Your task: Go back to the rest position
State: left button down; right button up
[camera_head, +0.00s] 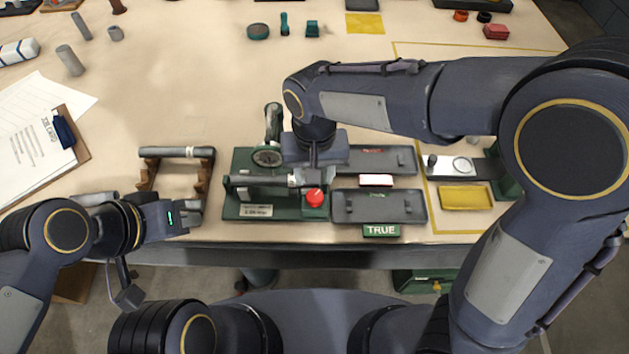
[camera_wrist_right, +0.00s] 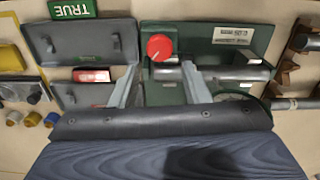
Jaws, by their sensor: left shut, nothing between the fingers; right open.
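My left gripper (camera_head: 193,216) is at the table's front edge on the left, in front of the brown rack and left of the green fixture. It is shut and holds nothing. In the head view, my right wrist hides part of this fixture (camera_head: 232,208) and the fingers are hard to see. The fixture carries a dial gauge (camera_head: 267,157), a grey bar (camera_head: 262,181) and a red knob (camera_head: 314,197). Whether the right fingers touch it I cannot tell.
Two grey trays (camera_head: 352,218) lie right of the fixture, by a green TRUE sign (camera_head: 381,231). A yellow tray (camera_head: 465,198) is farther right. The brown rack (camera_head: 147,173) carries a grey bar (camera_head: 178,152). A clipboard (camera_head: 82,143) lies left. The table's back middle is mostly clear.

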jog(key=shift+r, duration=0.45)
jog(key=shift+d, duration=0.1)
jog(key=s+d+r+m+t+y, duration=0.1)
jog(key=s+d+r+y, duration=0.15)
jog(key=d, duration=0.45)
jog(key=s+d+r+y, duration=0.1)
jog(key=d+r+y, duration=0.15)
jog(key=d, duration=0.35)
jog(key=s+d+m+t+h, duration=0.1)
jog(key=s+d+t, duration=0.3)
jog(key=s+d, duration=0.3)
jog(key=shift+s+d+m+t, duration=0.3)
jog(key=shift+s+d+t, duration=0.1)
jog(key=shift+s, duration=0.8)
